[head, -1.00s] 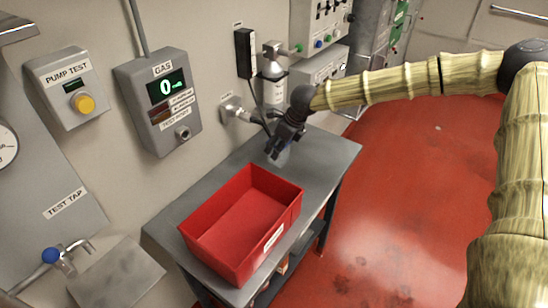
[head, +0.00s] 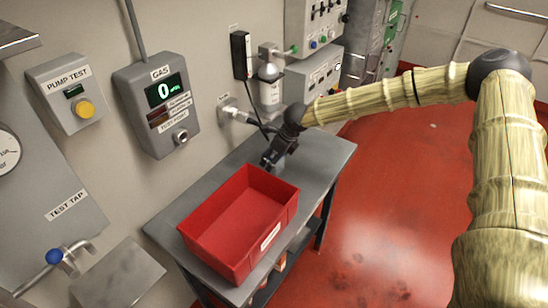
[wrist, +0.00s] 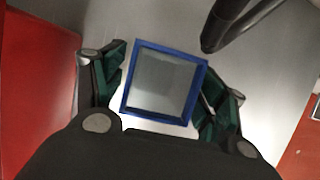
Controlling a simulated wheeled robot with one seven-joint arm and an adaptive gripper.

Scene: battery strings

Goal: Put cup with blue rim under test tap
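The cup with the blue rim (wrist: 163,84) shows in the wrist view from above, as a square blue rim around a grey inside. It stands on the grey bench top. My gripper (head: 268,162) is low over the bench, behind the red bin. In the wrist view its two green-padded fingers stand on either side of the cup, with a thin gap at the left finger; the right finger is very close to the rim or touching it. The test tap (head: 66,258), with a blue knob, is at the lower left on the wall. In the head view my gripper mostly hides the cup.
A red bin (head: 290,212) takes up the front of the grey bench (head: 325,160). A grey box-like surface (head: 118,274) sits below the test tap. A wall pipe fitting and a dark hose (wrist: 232,22) are close to my gripper.

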